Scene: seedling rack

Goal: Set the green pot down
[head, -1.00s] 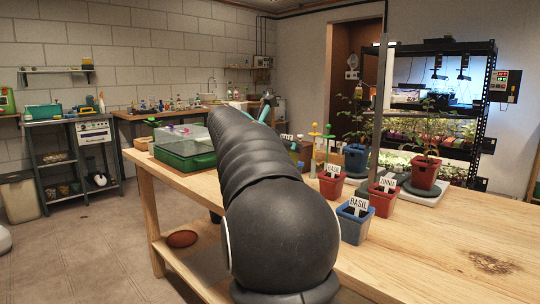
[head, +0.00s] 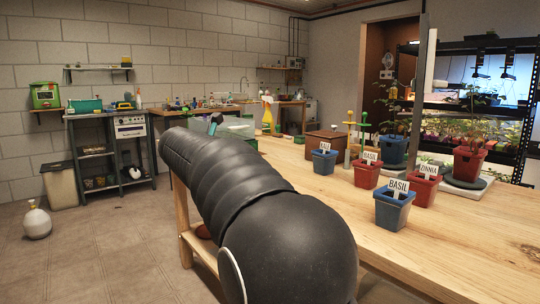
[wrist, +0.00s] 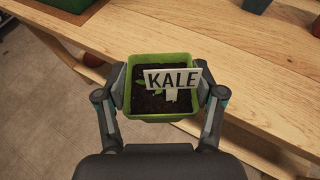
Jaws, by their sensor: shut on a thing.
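The green pot (wrist: 133,115), with dark soil, small green leaves and a white KALE label, is between the fingers of my gripper (wrist: 163,96) in the wrist view. My gripper is shut on it from both sides. The pot appears upright, above the front edge of the wooden table (wrist: 245,72), with floor showing at lower left. Whether its base touches anything is hidden. In the head view my dark arm covers the near left part of the table, and the green pot is not visible there.
Blue pots stand on the table, one labelled BASIL (head: 392,211) and one farther back (head: 323,163). Red pots, BASIL (head: 366,177) and ZINNIA (head: 421,191), stand near them. A brown box (head: 326,143) is behind. A green tray edge (wrist: 68,4) shows in the wrist view. The table's right front is bare.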

